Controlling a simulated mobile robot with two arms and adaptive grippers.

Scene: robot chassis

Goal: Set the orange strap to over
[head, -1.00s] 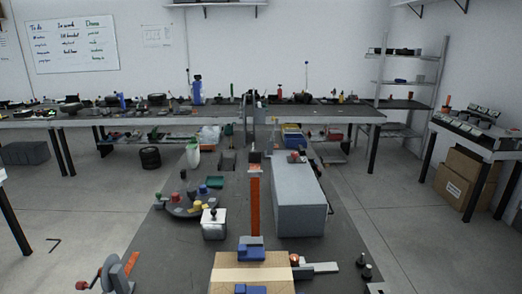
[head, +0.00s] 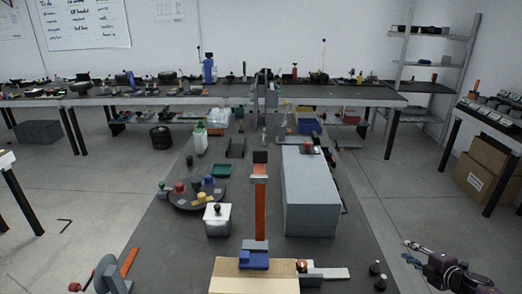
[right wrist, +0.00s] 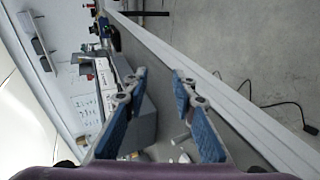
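The orange strap (head: 261,212) runs as a long narrow upright-looking band down the middle of the dark workbench in the head view. Its far end meets a dark block on a small grey piece (head: 260,163), and its near end meets a blue clamp (head: 254,259) on a wooden board. My right gripper (head: 407,250) is at the lower right of the head view, beyond the bench's right edge and well apart from the strap. In the right wrist view its two blue-padded fingers (right wrist: 160,76) are spread with nothing between them. My left gripper is not in view.
A large grey box (head: 310,200) stands just right of the strap. A silver block (head: 217,220) and a round dark tray with coloured knobs (head: 183,203) stand to its left. An orange-handled piece (head: 129,262) is at the near left.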

